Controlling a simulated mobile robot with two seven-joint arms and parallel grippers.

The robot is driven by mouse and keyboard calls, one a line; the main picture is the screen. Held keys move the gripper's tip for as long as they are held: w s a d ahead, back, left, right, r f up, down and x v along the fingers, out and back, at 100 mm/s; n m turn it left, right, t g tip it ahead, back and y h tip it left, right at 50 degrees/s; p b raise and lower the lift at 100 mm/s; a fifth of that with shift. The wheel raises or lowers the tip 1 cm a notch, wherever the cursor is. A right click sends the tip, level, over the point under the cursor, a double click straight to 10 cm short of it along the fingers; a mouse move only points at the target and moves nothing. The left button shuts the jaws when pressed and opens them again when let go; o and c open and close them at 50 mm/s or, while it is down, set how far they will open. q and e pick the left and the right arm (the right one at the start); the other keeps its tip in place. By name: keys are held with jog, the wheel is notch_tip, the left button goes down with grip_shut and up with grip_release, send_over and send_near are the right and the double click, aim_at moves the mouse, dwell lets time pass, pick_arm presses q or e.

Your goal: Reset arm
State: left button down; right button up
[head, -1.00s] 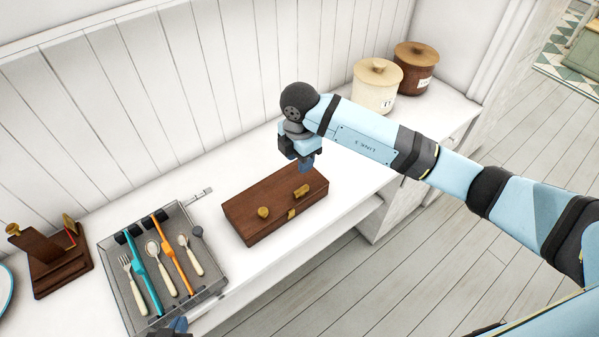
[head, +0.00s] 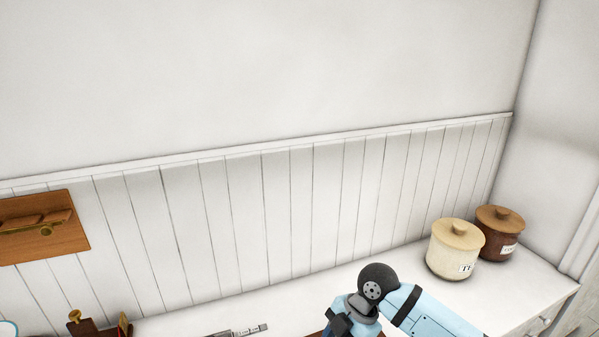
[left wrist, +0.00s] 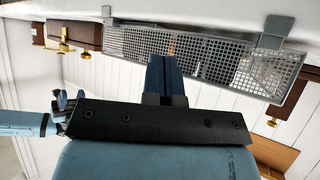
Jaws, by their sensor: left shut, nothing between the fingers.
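My left gripper (left wrist: 165,75) shows in the left wrist view with its dark blue fingers together and nothing between them. It is outside the head view. The grey mesh cutlery basket (left wrist: 195,55) lies beyond the fingertips, apart from them as far as I can tell. My right arm enters the head view from the bottom right, its gripper (head: 338,325) largely cut off by the lower edge. That gripper also shows small at the left of the left wrist view (left wrist: 63,104); its fingers are too unclear to judge.
A cream jar (head: 454,252) and a brown jar (head: 499,236) stand at the counter's right end. A wooden wall rack (head: 45,240) hangs at left. A dark wooden stand (head: 88,328) shows at the lower left. A brown wooden box (left wrist: 82,33) shows in the left wrist view.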

jog(key=s+a+r+m+t+y+p, duration=0.15)
jog(key=s+a+r+t+y, duration=0.4)
jog(key=y, duration=0.85)
jog(key=s+d+f+m+t+h, duration=0.3)
jog(key=d+f+m+t+h, duration=0.3)
jog(key=d+m+t+h, duration=0.65)
jog(key=s+d+f+m+g+h+p, duration=0.1)
jog(key=s+d+f+m+g+h, duration=0.2)
jog(key=s+f+m, duration=0.4)
jog(key=s+d+f+g, duration=0.1)
jog(key=s+f+g, duration=0.1)
jog(key=s+f, duration=0.2)
jog(key=shift+f+m, duration=0.4)
jog(key=shift+f, duration=0.45)
